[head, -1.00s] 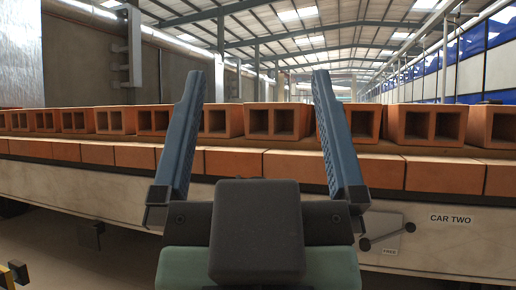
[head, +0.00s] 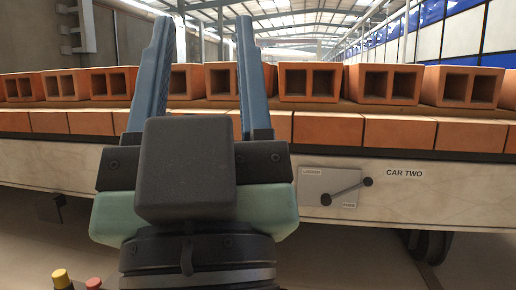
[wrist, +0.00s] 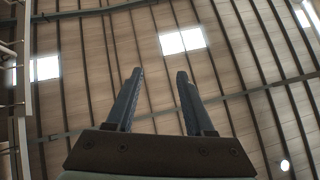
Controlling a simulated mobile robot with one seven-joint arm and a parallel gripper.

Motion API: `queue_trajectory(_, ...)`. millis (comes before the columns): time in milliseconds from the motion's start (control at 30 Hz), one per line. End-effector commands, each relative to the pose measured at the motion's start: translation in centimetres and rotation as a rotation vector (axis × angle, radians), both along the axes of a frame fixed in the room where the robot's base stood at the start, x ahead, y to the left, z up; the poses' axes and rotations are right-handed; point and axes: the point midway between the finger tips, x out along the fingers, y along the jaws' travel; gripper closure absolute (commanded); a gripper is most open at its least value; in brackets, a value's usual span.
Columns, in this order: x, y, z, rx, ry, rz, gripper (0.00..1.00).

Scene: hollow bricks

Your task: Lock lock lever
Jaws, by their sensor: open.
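The lock lever (head: 347,191) is a dark bar on a pale plate (head: 312,184) on the side of the kiln car marked CAR TWO. One round end sits on the plate; the other reaches right and slightly up, just past the plate's right edge. The plate reads LOCKED at upper left and FREE at lower right; the lever's outer end is nearer the FREE side. My gripper (head: 204,22) is open and empty, its blue fingers pointing up, left of the lever and apart from it. In the wrist view my gripper (wrist: 159,74) faces only the roof.
The car side (head: 470,200) runs across the view with rows of hollow orange bricks (head: 386,84) on top. A wheel (head: 430,245) shows below the car at right. A yellow knob (head: 61,278) and a red one stand at lower left. The floor right of my arm looks clear.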

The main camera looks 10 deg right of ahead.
Motion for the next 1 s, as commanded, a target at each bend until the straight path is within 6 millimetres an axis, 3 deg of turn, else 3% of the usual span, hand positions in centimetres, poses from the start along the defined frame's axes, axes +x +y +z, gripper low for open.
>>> queue_trajectory(33, 0.0, 0.0, 1.8, 0.001, 0.0, 0.001, 0.58)
queue_trajectory(267, 0.0, 0.0, 8.7, 0.002, 0.0, 0.002, 0.99)
queue_trajectory(800, 0.0, 0.0, 27.3, 0.008, 0.001, 0.009, 1.0)
queue_trajectory(1000, 0.0, 0.0, 31.0, 0.009, 0.001, 0.011, 1.0)
